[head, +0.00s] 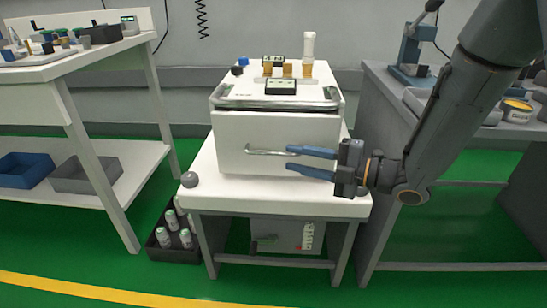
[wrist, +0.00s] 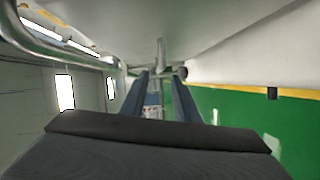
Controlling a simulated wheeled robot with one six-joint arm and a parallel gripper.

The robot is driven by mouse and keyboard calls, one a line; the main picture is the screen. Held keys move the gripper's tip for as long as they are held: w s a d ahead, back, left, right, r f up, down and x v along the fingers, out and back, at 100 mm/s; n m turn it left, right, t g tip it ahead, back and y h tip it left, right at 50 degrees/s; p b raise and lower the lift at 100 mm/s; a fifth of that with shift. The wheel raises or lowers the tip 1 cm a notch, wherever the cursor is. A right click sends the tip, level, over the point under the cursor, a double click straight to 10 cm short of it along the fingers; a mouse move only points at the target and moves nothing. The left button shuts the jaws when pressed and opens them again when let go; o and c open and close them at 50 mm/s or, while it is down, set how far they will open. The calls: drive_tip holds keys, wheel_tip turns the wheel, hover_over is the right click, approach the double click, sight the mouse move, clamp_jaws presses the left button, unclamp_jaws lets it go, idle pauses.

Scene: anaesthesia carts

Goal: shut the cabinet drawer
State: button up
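The white cabinet (head: 222,98) stands on a low white table, with a metal rail around its top. Its wide white drawer front (head: 232,128) faces me, with a thin metal bar handle (head: 262,152). A dark line runs along the drawer's top edge; I cannot tell how far the drawer stands out. My gripper (head: 288,159) comes from the right, in front of the drawer, its two blue fingers apart. The upper finger overlaps the handle's right end; contact is unclear. In the wrist view my gripper's fingers (wrist: 160,85) are also apart, below a pale surface.
The low table (head: 290,197) has a grey knob-like ball (head: 189,179) at its left corner. Small items and a white bottle (head: 308,48) stand on the cabinet. A crate of bottles (head: 158,250) is on the floor at left. Workbenches flank both sides; green floor lies in front.

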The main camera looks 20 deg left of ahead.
sight(275, 154)
drive_tip(key=a, duration=0.2)
drive_tip(key=a+b, duration=0.1)
drive_tip(key=a, duration=0.2)
drive_tip(key=w+a, duration=0.1)
drive_tip(key=a, duration=0.2)
drive_tip(key=shift+w+f+b, duration=0.1)
drive_tip(key=shift+f+b, duration=0.2)
drive_tip(key=shift+d, duration=0.1)
clamp_jaws()
